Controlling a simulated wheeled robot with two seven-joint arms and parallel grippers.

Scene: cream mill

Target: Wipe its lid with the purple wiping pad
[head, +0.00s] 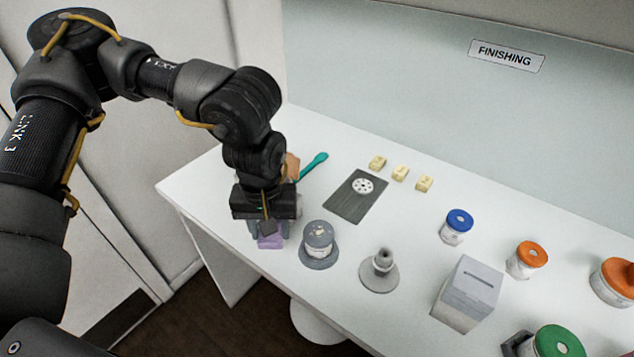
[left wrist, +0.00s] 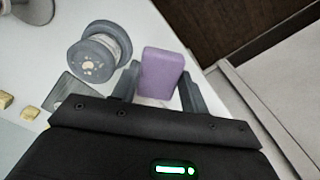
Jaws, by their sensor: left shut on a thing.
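My left gripper (head: 267,230) points down over the left front part of the table and is shut on the purple wiping pad (head: 270,242). In the left wrist view the pad (left wrist: 161,72) sits between the two fingers. Just right of it in the head view stands a jar with a grey lid (head: 319,232), upright on a round grey base (head: 319,255). Pale spots show on the lid (left wrist: 97,64) in the left wrist view. The pad is beside the jar, apart from it. My right gripper is not in view.
The white table (head: 215,185) also holds a grey stand (head: 380,270), a slotted box (head: 468,292), and jars with blue (head: 459,220), orange (head: 532,254) and green (head: 558,342) lids. A dark plate (head: 352,203), several yellow blocks (head: 400,173) and a teal-handled tool (head: 314,164) lie behind.

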